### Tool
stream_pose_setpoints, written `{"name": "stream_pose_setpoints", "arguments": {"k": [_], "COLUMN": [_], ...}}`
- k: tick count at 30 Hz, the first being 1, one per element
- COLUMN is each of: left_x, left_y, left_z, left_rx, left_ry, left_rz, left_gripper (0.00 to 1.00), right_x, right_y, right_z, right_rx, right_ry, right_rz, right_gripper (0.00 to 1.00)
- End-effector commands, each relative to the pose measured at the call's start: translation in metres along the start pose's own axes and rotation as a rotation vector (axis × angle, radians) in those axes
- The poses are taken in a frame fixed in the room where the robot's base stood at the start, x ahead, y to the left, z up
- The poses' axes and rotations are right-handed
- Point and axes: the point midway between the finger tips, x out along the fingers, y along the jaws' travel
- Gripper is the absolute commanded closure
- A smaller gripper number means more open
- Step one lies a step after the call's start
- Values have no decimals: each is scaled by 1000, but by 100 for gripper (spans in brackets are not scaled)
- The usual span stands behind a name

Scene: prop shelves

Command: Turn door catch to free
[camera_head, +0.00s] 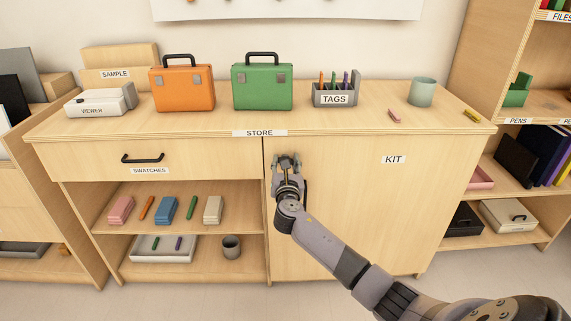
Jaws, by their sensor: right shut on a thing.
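The cabinet door (365,215) labelled KIT fills the right half of the wooden store unit and looks closed. My right gripper (287,164) is at the door's upper left, close to the seam beside the drawer. Its fingers are shut on a small dark part there, which I take to be the door catch; the gripper hides most of it, so its turn angle cannot be told. A dark handle piece (305,192) shows just right of my gripper. My left gripper is not in view.
The SWATCHES drawer (200,161) is closed, with open shelves below holding small blocks and a tray (165,258). On top stand an orange case (182,92), a green case (262,90), a TAGS holder (320,97) and a cup (422,92). The floor in front is clear.

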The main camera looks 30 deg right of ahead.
Motion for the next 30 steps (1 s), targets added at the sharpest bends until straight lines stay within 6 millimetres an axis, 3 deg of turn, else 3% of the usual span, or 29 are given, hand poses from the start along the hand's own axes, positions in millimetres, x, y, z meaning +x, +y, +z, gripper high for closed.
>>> {"name": "stream_pose_setpoints", "arguments": {"k": [7, 14, 30], "left_x": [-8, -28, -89], "left_y": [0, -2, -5], "left_z": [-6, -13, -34], "left_rx": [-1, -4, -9], "left_ry": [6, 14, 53], "left_rz": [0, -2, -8], "left_gripper": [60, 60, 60], "right_x": [0, 0, 0], "right_y": [-1, -2, -4], "right_z": [-2, -3, -4], "right_rx": [222, 442, 955], "right_ry": [1, 1, 0], "right_rz": [0, -1, -1], "right_gripper": [88, 88, 88]}}
